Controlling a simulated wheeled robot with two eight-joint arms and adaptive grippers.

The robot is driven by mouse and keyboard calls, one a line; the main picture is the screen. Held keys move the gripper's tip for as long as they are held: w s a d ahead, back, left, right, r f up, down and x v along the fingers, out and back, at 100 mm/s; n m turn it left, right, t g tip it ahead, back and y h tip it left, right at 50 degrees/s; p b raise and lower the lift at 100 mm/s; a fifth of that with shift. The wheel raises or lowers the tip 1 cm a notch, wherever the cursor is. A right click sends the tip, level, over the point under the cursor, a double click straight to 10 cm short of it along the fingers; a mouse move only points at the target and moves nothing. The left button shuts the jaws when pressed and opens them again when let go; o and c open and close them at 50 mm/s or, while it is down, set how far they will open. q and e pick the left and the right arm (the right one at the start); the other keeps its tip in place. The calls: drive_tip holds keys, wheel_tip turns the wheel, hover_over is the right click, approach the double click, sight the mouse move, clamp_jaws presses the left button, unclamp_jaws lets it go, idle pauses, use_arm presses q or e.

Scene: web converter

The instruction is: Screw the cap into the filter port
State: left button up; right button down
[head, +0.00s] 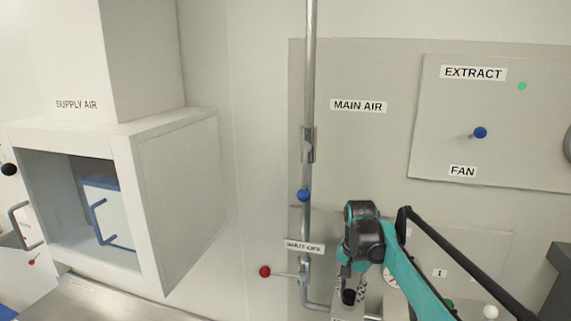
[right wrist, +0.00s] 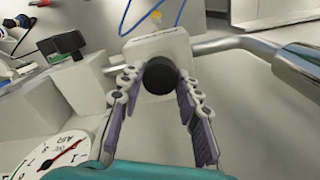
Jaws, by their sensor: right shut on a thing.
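The black round cap (right wrist: 159,76) is between the two fingertips of my right gripper (right wrist: 158,82), which is shut on it. In the head view the cap (head: 349,297) is a small dark disc below my right gripper (head: 353,284). The pale filter block (right wrist: 150,46) is right behind the cap in the right wrist view. The cap lies in front of its face and hides the port. I cannot tell how far the cap sits in the thread. My left gripper is not in view.
A metal pipe (right wrist: 290,65) runs beside the block. A white dial gauge (right wrist: 55,155) is near the fingers. In the head view a vertical pipe (head: 310,80) with a red-knobbed shut-off lever (head: 265,271) stands left of my right arm. An open supply air box (head: 135,200) is further left.

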drive_tip(key=shift+m, duration=0.3)
drive_tip(key=m, duration=0.3)
drive_tip(key=shift+m, duration=0.4)
drive_tip(key=m, duration=0.4)
drive_tip(key=c, duration=1.2)
unclamp_jaws()
drive_tip(key=shift+o, duration=0.2)
